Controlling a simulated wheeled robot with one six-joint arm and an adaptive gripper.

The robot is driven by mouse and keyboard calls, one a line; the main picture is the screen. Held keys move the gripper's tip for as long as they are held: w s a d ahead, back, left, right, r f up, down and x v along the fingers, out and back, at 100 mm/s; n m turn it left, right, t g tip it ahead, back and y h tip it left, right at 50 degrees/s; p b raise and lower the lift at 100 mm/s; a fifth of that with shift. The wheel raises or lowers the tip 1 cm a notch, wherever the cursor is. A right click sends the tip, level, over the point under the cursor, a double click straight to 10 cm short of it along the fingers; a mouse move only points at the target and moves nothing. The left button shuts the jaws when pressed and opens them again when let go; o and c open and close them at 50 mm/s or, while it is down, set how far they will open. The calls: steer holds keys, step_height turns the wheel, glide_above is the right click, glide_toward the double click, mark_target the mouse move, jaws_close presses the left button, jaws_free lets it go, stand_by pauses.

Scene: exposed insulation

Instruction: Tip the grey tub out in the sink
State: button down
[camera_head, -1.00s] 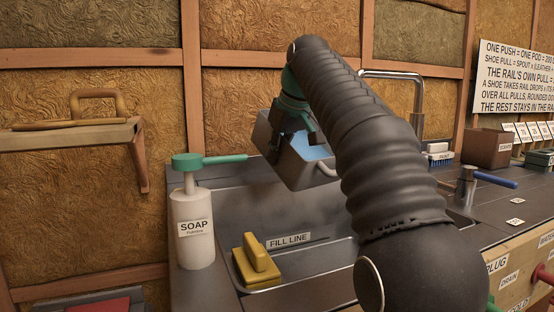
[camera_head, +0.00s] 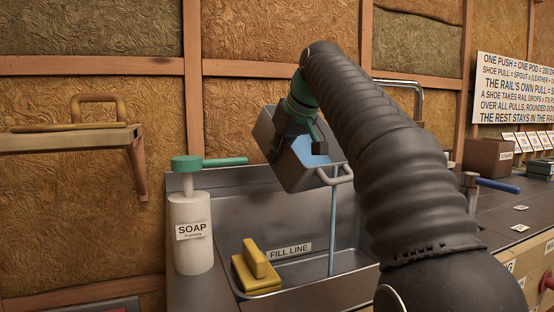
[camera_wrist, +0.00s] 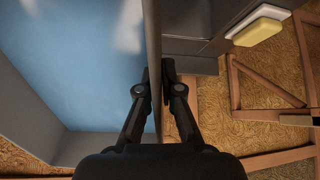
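The grey tub (camera_head: 283,168) hangs tilted above the sink (camera_head: 240,215), its opening turned toward the right. Blue liquid (camera_head: 312,152) shows inside it. A thin blue stream (camera_head: 332,230) runs from its lower right side, by the handle (camera_head: 337,178), down into the basin. My gripper (camera_head: 313,140) is shut on the tub's rim, partly hidden by the arm. In the wrist view the fingers (camera_wrist: 160,76) close on the tub's wall (camera_wrist: 152,40), with the liquid (camera_wrist: 80,70) on the left. The stream's landing spot is low in the basin.
A white soap bottle (camera_head: 192,240) with a green pump stands left of the sink. A yellow block (camera_head: 254,268) sits at the basin's left, by a FILL LINE label (camera_head: 290,250). A tap (camera_head: 415,95) rises behind my arm. A wooden shelf (camera_head: 70,138) is on the left wall.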

mark_target(291, 147)
steer(key=shift+s+r+t+y+b, duration=0.1)
steer(key=shift+r+t+y+b, duration=0.45)
steer(key=shift+t+b, duration=0.6)
steer(key=shift+s+d+r+t+y+b, duration=0.25)
steer(key=shift+r+t+y+b, duration=0.25)
steer(key=shift+b, duration=1.85)
steer(key=shift+s+r+t+y, duration=0.15)
steer(key=shift+t+y, duration=0.2)
steer(key=shift+t, duration=0.2)
steer(key=shift+s+d+t+y, duration=0.4)
steer(key=shift+t+y, duration=0.3)
steer(key=shift+t, duration=0.3)
steer(key=shift+s+d+f+t+y, duration=0.15)
steer(key=shift+s+t+y, duration=0.15)
steer(key=shift+t, duration=0.2)
steer(key=shift+s+d+f+t+y, duration=0.15)
steer(key=shift+s+t+y, duration=0.15)
steer(key=shift+t, duration=0.2)
steer(key=shift+s+d+f+t+y, duration=0.1)
steer(key=shift+s+d+t+y, duration=0.25)
steer(key=shift+s+t+y, duration=0.25)
steer(key=shift+s+d+t+y, duration=0.4)
steer(key=shift+t+y, duration=0.3)
steer(key=shift+t, duration=0.2)
stand_by(0.4)
